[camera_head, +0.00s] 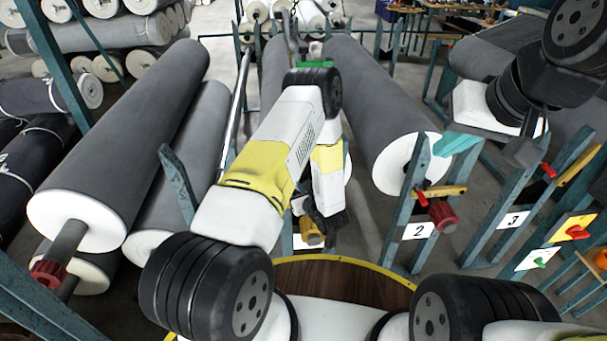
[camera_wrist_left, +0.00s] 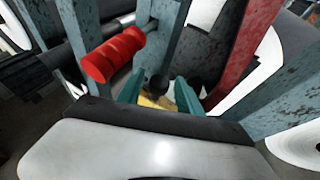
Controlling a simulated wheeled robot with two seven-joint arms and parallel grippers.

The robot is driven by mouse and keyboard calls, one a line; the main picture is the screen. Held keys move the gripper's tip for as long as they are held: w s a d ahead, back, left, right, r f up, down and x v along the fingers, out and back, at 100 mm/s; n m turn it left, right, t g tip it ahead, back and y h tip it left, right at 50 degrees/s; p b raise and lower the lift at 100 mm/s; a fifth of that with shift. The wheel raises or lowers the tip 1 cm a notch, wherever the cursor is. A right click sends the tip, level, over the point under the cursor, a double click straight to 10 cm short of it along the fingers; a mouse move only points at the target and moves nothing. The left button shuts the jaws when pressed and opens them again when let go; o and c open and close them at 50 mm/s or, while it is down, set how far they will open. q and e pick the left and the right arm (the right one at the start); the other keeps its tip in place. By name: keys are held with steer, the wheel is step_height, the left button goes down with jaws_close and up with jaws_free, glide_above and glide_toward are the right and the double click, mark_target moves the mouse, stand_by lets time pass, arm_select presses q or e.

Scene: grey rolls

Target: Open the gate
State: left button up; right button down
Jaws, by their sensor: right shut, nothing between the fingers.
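My right gripper (camera_head: 455,144) hangs at the right in the head view, its teal fingers together beside the post of the stand marked 2. A yellow gate bar (camera_head: 446,192) with a small red handle (camera_head: 422,198) lies across that stand, just below the fingers and apart from them. My left arm reaches over the middle stand, and its gripper is mostly hidden behind the arm there. In the left wrist view my left gripper (camera_wrist_left: 160,92) has its teal fingers apart, with a yellow piece (camera_wrist_left: 155,102) showing beyond and between them; contact cannot be told.
Large grey rolls (camera_head: 135,130) lie on blue-green stands at left and centre. A red shaft end (camera_wrist_left: 113,55) is close to the left fingers. Another stand, marked 3 (camera_head: 513,220), is at the right. Its raised yellow bar (camera_head: 579,165) has a red handle (camera_head: 548,170).

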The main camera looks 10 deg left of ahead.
arm_select(q)
jaws_close()
stand_by(1.2)
